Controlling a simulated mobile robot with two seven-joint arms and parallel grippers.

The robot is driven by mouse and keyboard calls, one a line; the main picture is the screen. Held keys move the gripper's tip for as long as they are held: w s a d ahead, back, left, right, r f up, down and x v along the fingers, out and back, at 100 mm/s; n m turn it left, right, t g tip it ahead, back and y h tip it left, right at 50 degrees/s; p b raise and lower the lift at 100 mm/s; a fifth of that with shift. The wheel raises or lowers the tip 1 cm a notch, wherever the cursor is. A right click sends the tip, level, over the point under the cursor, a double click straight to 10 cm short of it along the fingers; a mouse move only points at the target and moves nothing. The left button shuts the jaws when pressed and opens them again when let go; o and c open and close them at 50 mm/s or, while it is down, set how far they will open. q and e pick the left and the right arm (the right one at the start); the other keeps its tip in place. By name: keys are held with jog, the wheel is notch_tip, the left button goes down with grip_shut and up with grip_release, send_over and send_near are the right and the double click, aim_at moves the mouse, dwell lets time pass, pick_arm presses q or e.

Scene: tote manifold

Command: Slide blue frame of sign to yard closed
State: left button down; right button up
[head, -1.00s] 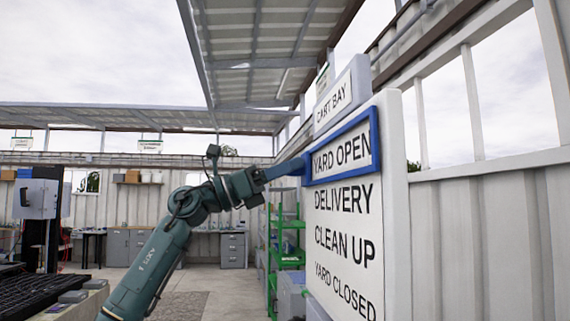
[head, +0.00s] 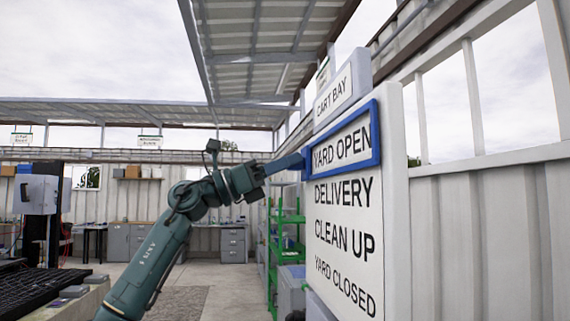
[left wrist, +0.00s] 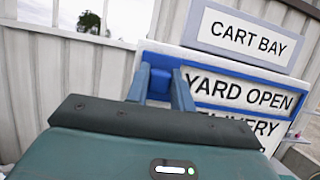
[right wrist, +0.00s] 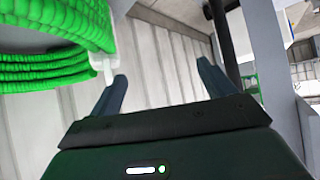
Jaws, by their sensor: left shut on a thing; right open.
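The white sign board (head: 395,225) reads YARD OPEN, DELIVERY, CLEAN UP and YARD CLOSED, top to bottom. The blue frame (head: 345,170) is around YARD OPEN, the top line; its upper bar also shows in the left wrist view (left wrist: 230,69). My left gripper (head: 299,162) is at the frame's left side. In the left wrist view its fingers (left wrist: 160,82) are shut on a blue piece at that side. My right gripper shows only for certain in the right wrist view (right wrist: 162,88), open with nothing between its fingers.
A CART BAY plate (head: 334,95) stands above the board. A green coiled hose (right wrist: 45,70) hangs close by the right gripper's left finger. Green shelving (head: 285,250) stands behind the board. The floor (head: 235,285) left of it is open.

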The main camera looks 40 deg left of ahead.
pick_arm(q)
notch_tip(320, 180, down, 3)
jog(key=shift+r+b, duration=0.1)
jog(key=shift+b, duration=1.05)
notch_tip(320, 180, down, 9)
jog(key=b, duration=0.7)
jog(key=shift+r, duration=0.2)
notch_tip(320, 180, down, 6)
jog(key=b, duration=0.4)
jog(key=shift+r+b, duration=0.25)
jog(key=shift+b, duration=0.1)
jog(key=shift+f+b, duration=0.35)
jog(key=shift+f, duration=0.05)
pick_arm(e)
jog(key=w+a+f+t+y, duration=0.1)
jog(key=a+f+y, duration=0.1)
jog(key=f, duration=0.3)
jog(key=shift+w+a+f+m+t, duration=0.3)
jog(key=shift+a+m, duration=0.1)
jog(key=shift+a, duration=0.2)
jog(key=shift+r, duration=0.1)
pick_arm(q)
jog(key=c, duration=1.2)
grip_release()
